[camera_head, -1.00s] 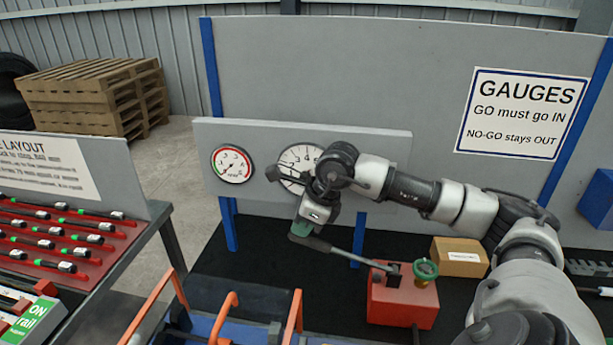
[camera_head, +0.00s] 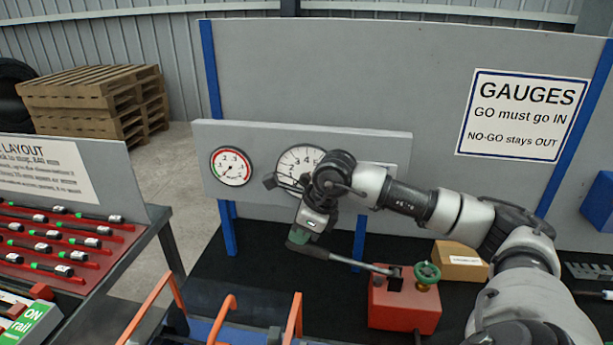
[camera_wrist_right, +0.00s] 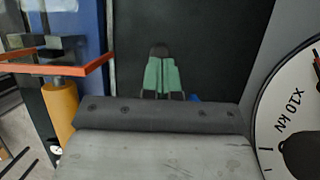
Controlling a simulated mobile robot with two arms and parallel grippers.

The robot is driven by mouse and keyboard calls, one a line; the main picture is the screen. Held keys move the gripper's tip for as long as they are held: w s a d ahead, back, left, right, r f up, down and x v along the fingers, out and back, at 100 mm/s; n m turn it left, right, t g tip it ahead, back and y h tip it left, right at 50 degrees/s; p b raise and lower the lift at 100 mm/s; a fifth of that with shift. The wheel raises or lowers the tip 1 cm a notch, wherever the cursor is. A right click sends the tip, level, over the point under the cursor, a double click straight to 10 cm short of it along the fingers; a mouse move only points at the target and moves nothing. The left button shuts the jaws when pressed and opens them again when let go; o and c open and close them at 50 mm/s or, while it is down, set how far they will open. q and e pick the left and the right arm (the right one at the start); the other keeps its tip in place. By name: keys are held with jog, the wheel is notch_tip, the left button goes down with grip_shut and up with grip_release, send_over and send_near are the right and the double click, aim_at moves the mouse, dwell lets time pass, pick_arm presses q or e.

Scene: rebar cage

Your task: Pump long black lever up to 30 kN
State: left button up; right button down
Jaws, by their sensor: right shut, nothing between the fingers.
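The red pump block (camera_head: 403,306) stands on the dark bench top with a green valve knob (camera_head: 427,273) on it. The long black lever (camera_head: 345,260) reaches left from the block, its free end slightly raised. My right gripper (camera_head: 299,235) is shut and empty, its green fingers at the top of the lever's free end. Whether they touch it I cannot tell. In the wrist view the shut green fingers (camera_wrist_right: 161,75) show. The large white gauge (camera_head: 298,158) is partly hidden by my right arm. In the wrist view its face (camera_wrist_right: 285,115) reads "x10 kN"; the needle reading is unclear.
A smaller round gauge (camera_head: 231,166) is on the same grey panel. A cardboard box (camera_head: 461,262) stands behind the pump block. Orange handles (camera_head: 296,318) rise at the front. A sloped rack of red-and-black parts (camera_head: 60,240) is at the left.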

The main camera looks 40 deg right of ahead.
aim_at(297, 247)
jog(key=shift+w+a+f+b, duration=0.1)
jog(key=shift+f+b, duration=0.25)
jog(key=shift+f, duration=0.25)
jog(key=shift+w+f+b, duration=0.1)
jog(key=shift+f+b, duration=0.6)
jog(key=shift+f, duration=0.1)
jog(key=shift+a+f+b, duration=0.1)
jog(key=shift+f+b, duration=0.5)
jog(key=shift+b, duration=0.05)
